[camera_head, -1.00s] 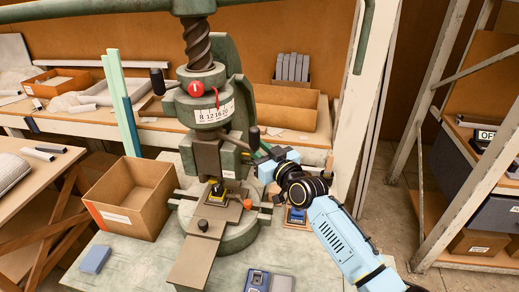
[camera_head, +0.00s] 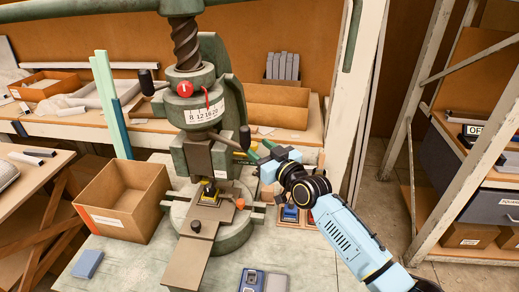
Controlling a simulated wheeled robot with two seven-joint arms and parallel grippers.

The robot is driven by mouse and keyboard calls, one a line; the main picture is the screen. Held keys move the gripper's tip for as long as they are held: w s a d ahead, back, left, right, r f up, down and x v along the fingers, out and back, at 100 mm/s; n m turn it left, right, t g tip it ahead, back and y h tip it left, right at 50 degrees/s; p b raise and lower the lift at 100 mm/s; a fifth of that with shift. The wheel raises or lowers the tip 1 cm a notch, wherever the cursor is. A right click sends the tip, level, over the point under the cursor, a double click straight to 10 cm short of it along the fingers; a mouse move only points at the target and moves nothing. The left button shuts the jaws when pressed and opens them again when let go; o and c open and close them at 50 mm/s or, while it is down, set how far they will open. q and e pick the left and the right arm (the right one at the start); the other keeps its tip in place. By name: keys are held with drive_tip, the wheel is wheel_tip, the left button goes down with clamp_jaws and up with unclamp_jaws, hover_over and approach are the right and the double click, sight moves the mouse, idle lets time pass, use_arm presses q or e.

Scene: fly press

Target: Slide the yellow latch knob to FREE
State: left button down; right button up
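A small yellow and black part (camera_head: 209,195) sits on the press bed, under the ram of the green fly press (camera_head: 192,108). It is too small to tell whether it is the latch knob, and I cannot read any FREE mark. An orange knob (camera_head: 240,204) is just right of it. My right gripper (camera_head: 261,155) is right of the press column, close to a dark-handled lever (camera_head: 245,138) and apart from the yellow part. Its fingertips are small and partly lost against the press, so open or shut does not show. My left gripper is not in view.
An open cardboard box (camera_head: 127,199) stands left of the press. A small tray with a blue piece (camera_head: 290,213) lies below my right wrist. A blue block (camera_head: 87,264) and a dark device (camera_head: 252,281) lie on the front table. A shelf rack (camera_head: 470,160) stands at right.

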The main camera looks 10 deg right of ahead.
drive_tip(key=v, duration=1.3)
drive_tip(key=shift+s, duration=0.15)
